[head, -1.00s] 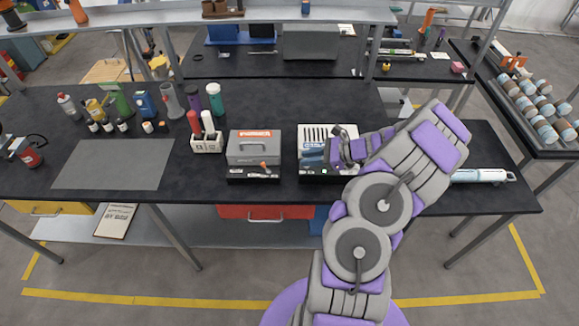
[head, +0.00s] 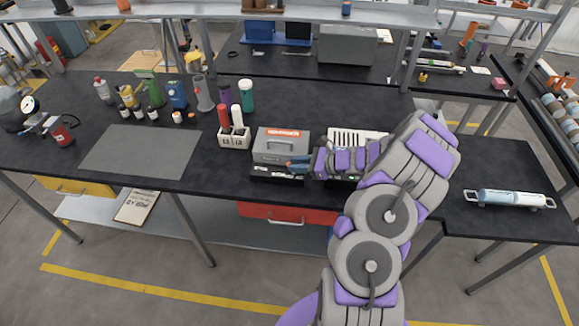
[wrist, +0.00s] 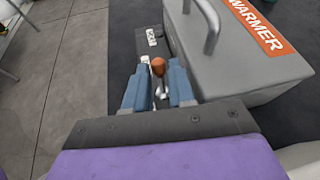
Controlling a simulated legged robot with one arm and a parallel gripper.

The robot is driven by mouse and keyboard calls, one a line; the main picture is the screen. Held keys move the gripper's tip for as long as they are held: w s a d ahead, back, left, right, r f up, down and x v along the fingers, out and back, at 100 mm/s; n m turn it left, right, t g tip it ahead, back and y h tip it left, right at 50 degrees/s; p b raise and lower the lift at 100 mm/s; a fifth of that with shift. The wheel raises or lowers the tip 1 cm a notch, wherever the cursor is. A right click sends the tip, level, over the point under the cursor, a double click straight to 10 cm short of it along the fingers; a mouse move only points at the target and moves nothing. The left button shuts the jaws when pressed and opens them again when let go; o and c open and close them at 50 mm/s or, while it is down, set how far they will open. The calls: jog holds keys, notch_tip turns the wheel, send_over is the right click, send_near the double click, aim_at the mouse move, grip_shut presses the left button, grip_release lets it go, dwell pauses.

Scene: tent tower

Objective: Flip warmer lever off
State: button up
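The warmer (head: 281,146) is a grey box with an orange label and a handle on top, standing on the dark bench. It also shows in the wrist view (wrist: 235,55), with the word WARMER readable. Its lever (wrist: 158,68) has an orange knob on a metal stem, on the dark front base (wrist: 151,42). My gripper (wrist: 158,90) is open, its two blue fingers on either side of the lever. I cannot tell whether they touch it. In the head view my gripper (head: 298,165) is at the warmer's front right, and the lever is hidden there.
A white slotted unit (head: 355,137) stands right of the warmer, partly behind my arm. A white holder (head: 234,138) with red and white bottles stands to the left. A grey mat (head: 140,150) lies farther left. A white cylinder with handles (head: 510,199) lies at the right.

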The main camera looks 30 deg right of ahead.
jog(key=shift+x, duration=1.6)
grip_shut()
